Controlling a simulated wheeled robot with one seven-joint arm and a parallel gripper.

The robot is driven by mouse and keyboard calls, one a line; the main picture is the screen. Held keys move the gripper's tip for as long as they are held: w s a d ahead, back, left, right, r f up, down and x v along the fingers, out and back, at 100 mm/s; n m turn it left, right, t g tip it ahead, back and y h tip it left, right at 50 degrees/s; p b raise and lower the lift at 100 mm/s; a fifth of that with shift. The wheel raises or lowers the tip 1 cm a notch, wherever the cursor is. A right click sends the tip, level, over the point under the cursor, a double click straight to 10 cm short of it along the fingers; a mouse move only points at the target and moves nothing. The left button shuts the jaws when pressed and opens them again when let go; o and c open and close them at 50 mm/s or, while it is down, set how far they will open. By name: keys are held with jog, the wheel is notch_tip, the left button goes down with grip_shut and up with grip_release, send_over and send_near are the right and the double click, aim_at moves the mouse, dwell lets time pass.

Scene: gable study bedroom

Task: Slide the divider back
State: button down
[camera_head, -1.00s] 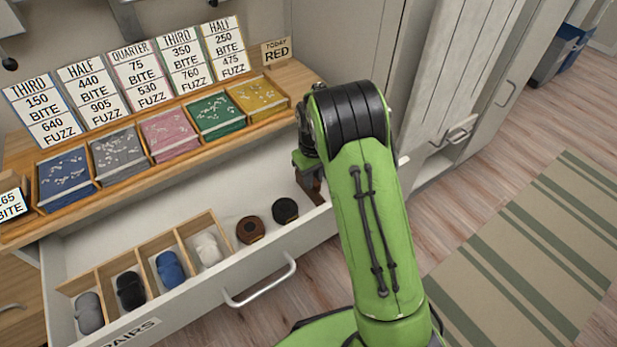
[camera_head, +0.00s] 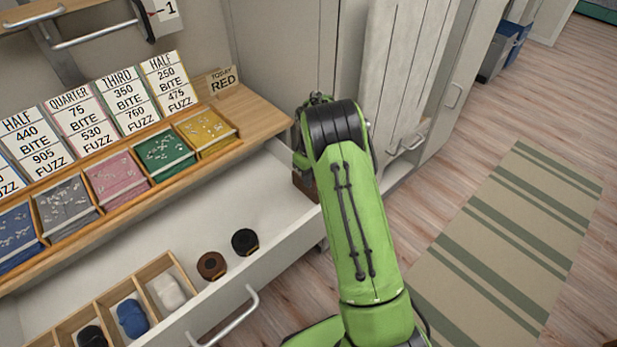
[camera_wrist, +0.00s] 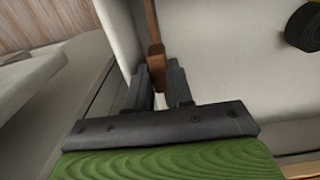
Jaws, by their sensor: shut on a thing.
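The divider (camera_wrist: 151,22) is a thin brown wooden strip in the drawer with a thicker brown block, seen in the wrist view. My gripper (camera_wrist: 160,80) is shut on that block, with one dark finger on each side. In the head view a brown piece of the divider (camera_head: 305,187) shows at the right end of the open white drawer (camera_head: 237,205), beside my green arm. My arm hides the fingers there and part of the drawer's right end.
A black roll (camera_head: 245,242) and a brown roll (camera_head: 212,265) lie left of the divider, apart from it. A wooden compartment tray (camera_head: 150,268) holds several bundles. Shelf bins (camera_head: 165,152) stand above the drawer. White cabinets (camera_head: 405,70) stand at right; striped rug (camera_head: 510,235) lies beyond.

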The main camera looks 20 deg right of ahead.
jog(key=c, duration=1)
grip_release()
notch_tip(320, 180, up, 16)
jog(key=p, duration=0.4)
jog(key=shift+f, duration=0.1)
jog(key=s+a+r+m+t+p, duration=0.1)
jog(key=s+a+r, duration=0.2)
jog(key=s+r, duration=0.4)
jog(key=s+a+r+m+t+p, duration=0.15)
jog(key=s+a+r, duration=0.3)
jog(key=r, duration=0.45)
jog(key=s+a+r+m+t+p, duration=0.1)
jog(key=s+a+t+p, duration=0.1)
jog(key=s, duration=1.8)
jog(key=shift+s+a+t, duration=0.2)
jog(key=shift+a+t, duration=0.35)
jog(key=shift+a, duration=0.15)
